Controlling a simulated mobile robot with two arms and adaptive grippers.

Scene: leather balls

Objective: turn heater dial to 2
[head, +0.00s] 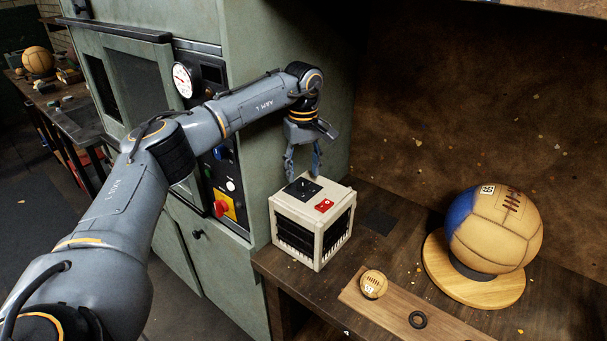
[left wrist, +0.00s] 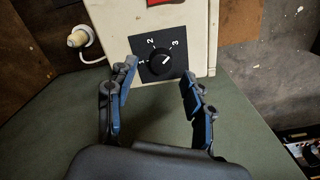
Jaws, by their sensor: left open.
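The heater (head: 312,229) is a cream box with dark grilles, standing on the wooden bench. Its black dial (left wrist: 159,62) sits on a dark square plate marked 1, 2 and 3; the plate also shows on the heater's top in the head view (head: 302,188). The dial's white mark seems to point up and right, toward the 3. My left gripper (head: 302,171) is open and points down just above the dial plate. In the left wrist view its fingers (left wrist: 158,82) stand apart on either side of the dial, with nothing between them. My right gripper is not in view.
A red switch (head: 324,205) is beside the dial plate. A green cabinet with a control panel and red emergency button (head: 222,207) stands close left. A small ball (head: 373,284) on a board and a large ball (head: 496,229) on a round wooden stand (head: 474,287) are to the right.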

